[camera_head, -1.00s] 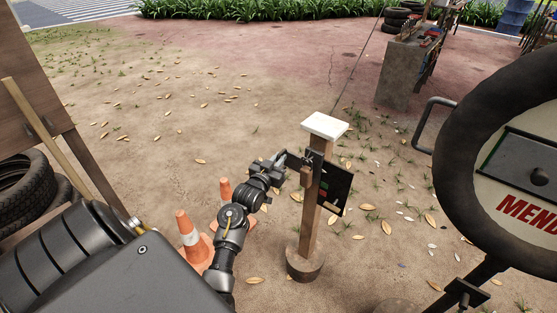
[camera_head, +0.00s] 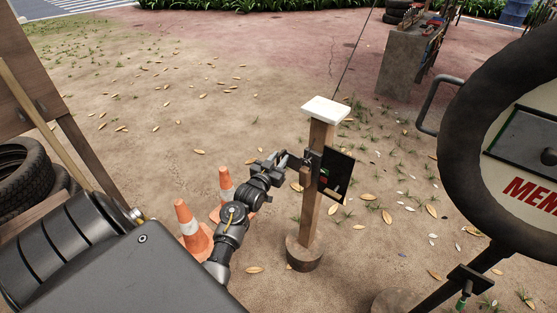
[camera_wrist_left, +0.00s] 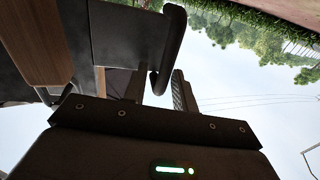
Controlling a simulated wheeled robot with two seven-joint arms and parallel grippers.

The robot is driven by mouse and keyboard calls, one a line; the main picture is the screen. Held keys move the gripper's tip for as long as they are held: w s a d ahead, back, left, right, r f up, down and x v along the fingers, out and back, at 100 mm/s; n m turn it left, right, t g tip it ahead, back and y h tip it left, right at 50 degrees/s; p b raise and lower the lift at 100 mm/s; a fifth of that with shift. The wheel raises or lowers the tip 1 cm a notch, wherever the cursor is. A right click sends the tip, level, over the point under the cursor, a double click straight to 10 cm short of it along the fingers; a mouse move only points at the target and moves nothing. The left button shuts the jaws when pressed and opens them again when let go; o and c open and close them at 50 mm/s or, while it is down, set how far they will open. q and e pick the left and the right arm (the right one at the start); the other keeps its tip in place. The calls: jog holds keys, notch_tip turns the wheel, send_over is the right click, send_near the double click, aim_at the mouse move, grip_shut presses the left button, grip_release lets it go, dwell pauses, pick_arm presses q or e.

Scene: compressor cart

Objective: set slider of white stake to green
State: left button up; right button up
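The white stake (camera_head: 315,215) is a brown wooden post with a white cap (camera_head: 326,110), upright in a round base. A dark panel (camera_head: 338,172) is fixed to its right side, with a small patch of red and green beside the post. A dark slider bracket (camera_head: 312,161) crosses the post. My left gripper (camera_head: 284,160) is just left of the bracket. In the left wrist view its fingers (camera_wrist_left: 158,92) are apart, and the tip of a dark bent handle (camera_wrist_left: 171,50) shows between or just in front of them. Contact cannot be told. My right gripper is not in view.
Two orange cones (camera_head: 191,226) stand behind my left arm. A large round dark-rimmed sign (camera_head: 455,150) is at the right. A wooden board and tyres (camera_head: 22,172) are at the left. The leaf-strewn ground behind the stake is open.

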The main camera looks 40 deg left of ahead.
pick_arm(q)
jog(key=v, duration=1.1)
jog(key=shift+w, duration=0.15)
